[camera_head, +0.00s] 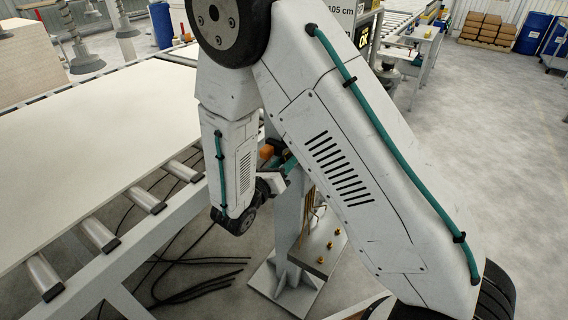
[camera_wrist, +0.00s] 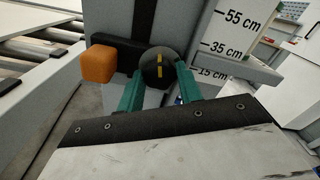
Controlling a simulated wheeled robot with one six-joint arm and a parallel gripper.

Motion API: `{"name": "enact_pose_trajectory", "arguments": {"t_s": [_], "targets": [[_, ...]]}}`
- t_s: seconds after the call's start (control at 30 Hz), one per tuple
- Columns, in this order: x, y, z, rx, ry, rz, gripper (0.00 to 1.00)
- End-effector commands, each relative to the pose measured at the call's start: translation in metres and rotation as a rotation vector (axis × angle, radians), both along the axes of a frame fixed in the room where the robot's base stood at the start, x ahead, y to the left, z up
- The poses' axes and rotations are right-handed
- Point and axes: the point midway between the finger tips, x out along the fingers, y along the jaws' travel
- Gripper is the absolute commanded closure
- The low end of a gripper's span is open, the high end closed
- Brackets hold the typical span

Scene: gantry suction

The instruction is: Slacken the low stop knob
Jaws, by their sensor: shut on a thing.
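In the wrist view a round black knob (camera_wrist: 158,66) with a yellow mark sits at the front of a grey upright post. The yellow mark stands close to upright in the picture. My gripper (camera_wrist: 159,78) has one green finger on each side of the knob and is shut on it. An orange block (camera_wrist: 98,66) on a dark bar is just left of the knob. In the head view the orange block (camera_head: 266,152) shows beside my gripper (camera_head: 286,168), but my arm hides most of the post and I cannot make out the knob clearly.
A scale plate (camera_wrist: 226,38) marked 55, 35 and 15 cm is right of the knob. In the head view a roller conveyor (camera_head: 98,232) with a large pale board (camera_head: 90,130) runs along the left. Black cables (camera_head: 190,288) lie on the floor by the post's base plate (camera_head: 285,295).

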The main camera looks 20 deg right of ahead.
Motion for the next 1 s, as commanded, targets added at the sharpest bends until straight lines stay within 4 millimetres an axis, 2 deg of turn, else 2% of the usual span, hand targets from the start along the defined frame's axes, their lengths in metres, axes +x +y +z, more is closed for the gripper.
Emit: {"name": "enact_pose_trajectory", "arguments": {"t_s": [0.37,0.4,0.43,0.47,0.77,1.0], "targets": [[0.002,0.002,0.001,-0.001,-0.001,0.005,0.87],[0.002,0.002,0.001,-0.001,-0.001,0.005,0.53],[0.002,0.002,0.001,-0.001,-0.001,0.005,0.45],[0.002,0.002,0.001,-0.001,-0.001,0.005,0.43],[0.000,0.002,0.000,-0.001,0.002,0.002,0.43],[-0.019,0.031,0.000,-0.001,0.001,0.007,0.43]]}}
